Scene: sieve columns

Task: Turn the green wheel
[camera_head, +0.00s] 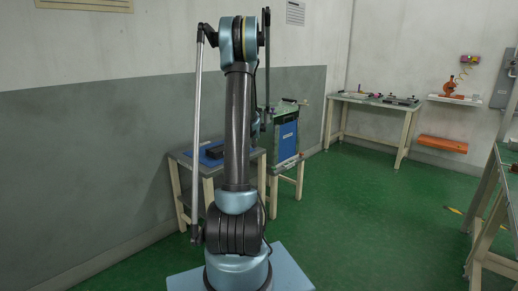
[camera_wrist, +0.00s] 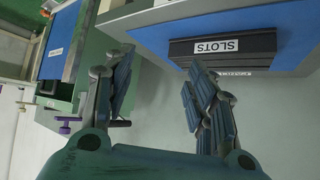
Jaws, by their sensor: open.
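I cannot make out a green wheel in either view. My gripper (camera_wrist: 160,64) is open in the wrist view, its two dark blue-grey fingers spread wide with nothing between them. Beyond the right finger, and apart from it, is a black block (camera_wrist: 191,50) with an upside-down "SLOTS" label, on a blue mat (camera_wrist: 160,35). At the left of the wrist view is a green-framed unit with a blue panel (camera_wrist: 61,40) and small purple knobs (camera_wrist: 64,130). In the head view my upright arm hides part of the tables, and the gripper is not clear.
In the head view, a table with a blue mat (camera_head: 211,160) stands behind my arm, beside a green stand with a blue panel (camera_head: 287,141). Another table (camera_head: 375,101) is at the back wall, with an orange device (camera_head: 449,87) on a shelf. Green floor is clear at centre right.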

